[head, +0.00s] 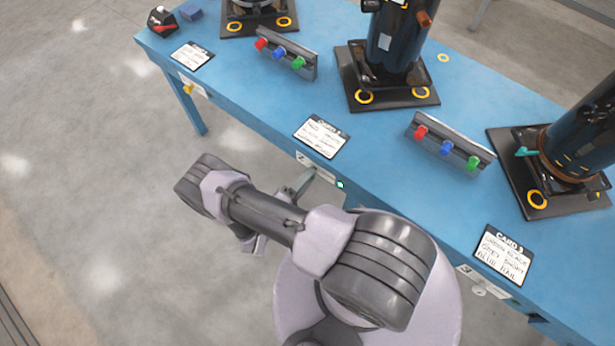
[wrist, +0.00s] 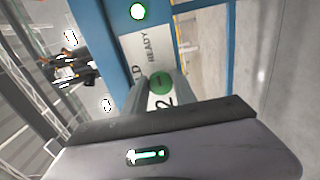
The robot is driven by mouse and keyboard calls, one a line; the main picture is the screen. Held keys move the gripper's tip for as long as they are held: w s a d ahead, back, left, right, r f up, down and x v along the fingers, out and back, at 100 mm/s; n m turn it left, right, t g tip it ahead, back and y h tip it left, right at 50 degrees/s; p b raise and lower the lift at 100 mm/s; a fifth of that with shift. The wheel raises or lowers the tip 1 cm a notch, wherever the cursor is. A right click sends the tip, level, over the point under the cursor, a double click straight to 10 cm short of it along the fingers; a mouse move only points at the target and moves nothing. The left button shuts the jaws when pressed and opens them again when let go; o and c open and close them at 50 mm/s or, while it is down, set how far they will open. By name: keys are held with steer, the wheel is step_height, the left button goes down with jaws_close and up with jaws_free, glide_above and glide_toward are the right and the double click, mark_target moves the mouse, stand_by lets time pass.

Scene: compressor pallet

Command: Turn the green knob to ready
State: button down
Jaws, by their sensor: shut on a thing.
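The green knob (wrist: 160,84) sits on a white label plate (wrist: 147,48) on the front edge of the blue table. The plate shows READY, part of another word ending in LD, and a 2. My gripper (wrist: 158,90) is shut on the knob, one finger on each side. A short dark mark shows on the knob's face; which word it points at I cannot tell. In the head view my gripper (head: 303,182) reaches the plate (head: 314,167) and hides the knob; the green lamp (head: 340,184) shows to the right.
The blue table (head: 260,95) carries dark compressors (head: 393,40) on base plates, racks with red, blue and green pegs (head: 447,148), and cards (head: 321,137). Another plate with a yellow knob (head: 188,89) is at left, and one with a pale knob (head: 479,291) at right. The floor in front is clear.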

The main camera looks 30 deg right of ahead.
stand_by(0.4)
steer(key=c, duration=1)
jaws_free()
steer(key=shift+c, duration=0.2)
steer(key=p+v, duration=0.2)
steer(key=v, duration=1.5)
steer(key=shift+a, duration=0.2)
